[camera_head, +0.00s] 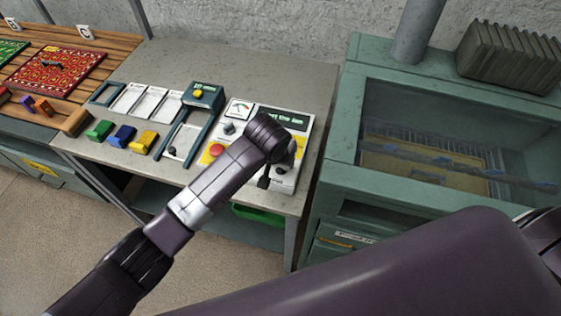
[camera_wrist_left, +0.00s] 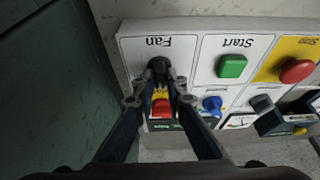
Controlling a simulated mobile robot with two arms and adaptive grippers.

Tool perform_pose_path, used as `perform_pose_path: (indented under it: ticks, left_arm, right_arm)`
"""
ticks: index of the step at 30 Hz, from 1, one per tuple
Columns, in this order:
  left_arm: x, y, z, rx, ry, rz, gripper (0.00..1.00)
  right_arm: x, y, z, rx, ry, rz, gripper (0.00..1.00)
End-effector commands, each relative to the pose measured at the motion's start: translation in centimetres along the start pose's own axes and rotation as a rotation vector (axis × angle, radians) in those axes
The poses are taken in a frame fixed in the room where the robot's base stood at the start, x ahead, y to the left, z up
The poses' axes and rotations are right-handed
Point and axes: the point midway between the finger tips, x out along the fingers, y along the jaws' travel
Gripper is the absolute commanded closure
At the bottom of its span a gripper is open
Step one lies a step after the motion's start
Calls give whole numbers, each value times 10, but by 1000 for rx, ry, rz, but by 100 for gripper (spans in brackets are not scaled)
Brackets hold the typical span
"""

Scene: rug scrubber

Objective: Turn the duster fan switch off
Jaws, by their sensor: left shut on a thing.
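The control panel (camera_head: 308,150) stands at the right end of the grey table. In the left wrist view its "Fan" plate (camera_wrist_left: 135,48) appears upside down. The black fan switch (camera_wrist_left: 158,66) sits on that plate. My left gripper (camera_wrist_left: 160,82) is shut on the fan switch, with one finger on each side. In the head view my left gripper (camera_head: 267,176) is small and dark over the panel's front, and my wrist hides much of the panel. The switch's setting is hard to tell. My right gripper is out of view.
A green button (camera_wrist_left: 232,66) and a red button (camera_wrist_left: 297,71) sit beside the fan plate. A red and yellow part (camera_wrist_left: 162,106) and a blue knob (camera_wrist_left: 212,104) are close by. The green glass-topped cabinet (camera_head: 345,150) stands right of the table.

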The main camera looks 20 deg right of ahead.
Motion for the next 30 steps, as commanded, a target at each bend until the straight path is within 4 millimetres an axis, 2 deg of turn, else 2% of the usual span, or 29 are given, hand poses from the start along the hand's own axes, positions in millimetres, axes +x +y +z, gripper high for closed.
perform_pose_path:
  ticks: [4,5,9,10,21,26,30]
  left_arm:
    - [-1,0,-2,-3,5,1,100]
    - [-1,0,-2,-3,5,1,88]
    - [-1,0,-1,-2,3,1,72]
    - [-1,0,-1,-1,3,1,71]
    - [-6,0,-1,0,2,2,71]
    - [-29,0,-1,0,5,2,71]
    - [-59,0,-2,1,6,3,71]
  right_arm:
    - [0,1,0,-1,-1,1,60]
    - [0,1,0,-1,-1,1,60]
    - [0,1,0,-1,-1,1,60]
    - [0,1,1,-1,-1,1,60]
    - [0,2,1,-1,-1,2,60]
    - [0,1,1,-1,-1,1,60]
    - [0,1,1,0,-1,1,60]
